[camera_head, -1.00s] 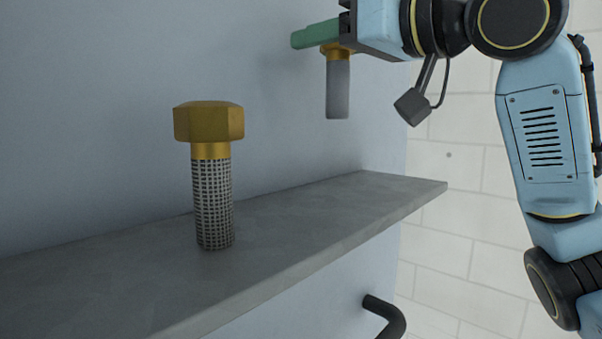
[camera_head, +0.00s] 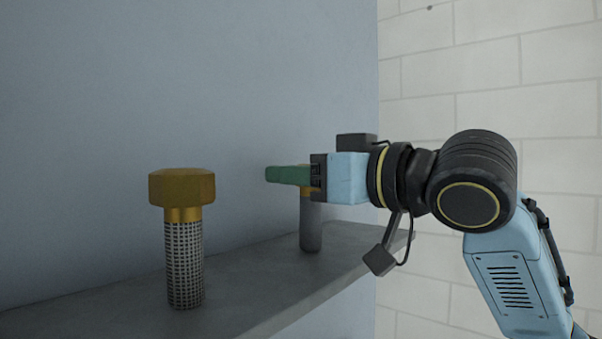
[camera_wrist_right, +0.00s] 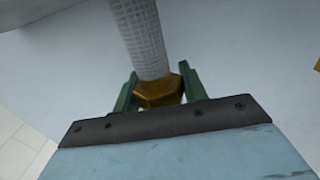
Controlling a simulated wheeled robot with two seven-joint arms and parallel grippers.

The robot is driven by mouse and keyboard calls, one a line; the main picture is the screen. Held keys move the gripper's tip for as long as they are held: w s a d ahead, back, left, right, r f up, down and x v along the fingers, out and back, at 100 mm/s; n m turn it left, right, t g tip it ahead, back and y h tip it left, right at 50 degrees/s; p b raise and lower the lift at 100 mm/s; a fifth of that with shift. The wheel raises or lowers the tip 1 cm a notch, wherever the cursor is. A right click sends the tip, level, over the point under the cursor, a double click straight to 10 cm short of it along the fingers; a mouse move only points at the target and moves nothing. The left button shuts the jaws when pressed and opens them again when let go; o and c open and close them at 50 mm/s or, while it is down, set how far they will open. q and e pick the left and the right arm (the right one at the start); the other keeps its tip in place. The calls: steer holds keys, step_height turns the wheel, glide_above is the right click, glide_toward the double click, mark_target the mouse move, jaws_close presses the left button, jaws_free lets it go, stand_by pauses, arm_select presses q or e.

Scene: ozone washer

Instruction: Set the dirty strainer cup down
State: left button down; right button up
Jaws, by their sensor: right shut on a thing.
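The dirty strainer cup (camera_head: 310,224) has a dull grey body under a brass hex head and hangs upright from my right gripper (camera_head: 288,175). In the right wrist view, the green fingers (camera_wrist_right: 158,80) are shut on the brass head of this cup (camera_wrist_right: 140,35), one on each side. In the head view the cup's lower end overlaps the far right part of the grey shelf (camera_head: 260,290); I cannot tell whether it touches. The fingers partly hide its head. My left gripper is not in view.
A second strainer cup (camera_head: 184,240), with clear mesh and a brass hex head, stands upright on the shelf to the left. Bare shelf lies between the two cups. A blue-grey wall rises behind the shelf, and a white brick wall (camera_head: 480,110) is at the right.

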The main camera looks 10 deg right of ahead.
steer(key=o, duration=0.6)
steer(key=shift+f, duration=0.1)
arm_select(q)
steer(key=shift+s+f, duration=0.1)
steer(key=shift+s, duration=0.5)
arm_select(e)
steer(key=o, duration=0.4)
steer(key=shift+o, duration=0.2)
steer(key=shift+s+r, duration=0.1)
steer(key=shift+r, duration=0.15)
arm_select(q)
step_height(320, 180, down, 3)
steer(key=b, duration=0.2)
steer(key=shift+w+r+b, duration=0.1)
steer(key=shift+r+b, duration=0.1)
steer(key=shift+b, duration=0.1)
arm_select(e)
steer(key=v, duration=1.2)
steer(key=shift+d+f, duration=0.1)
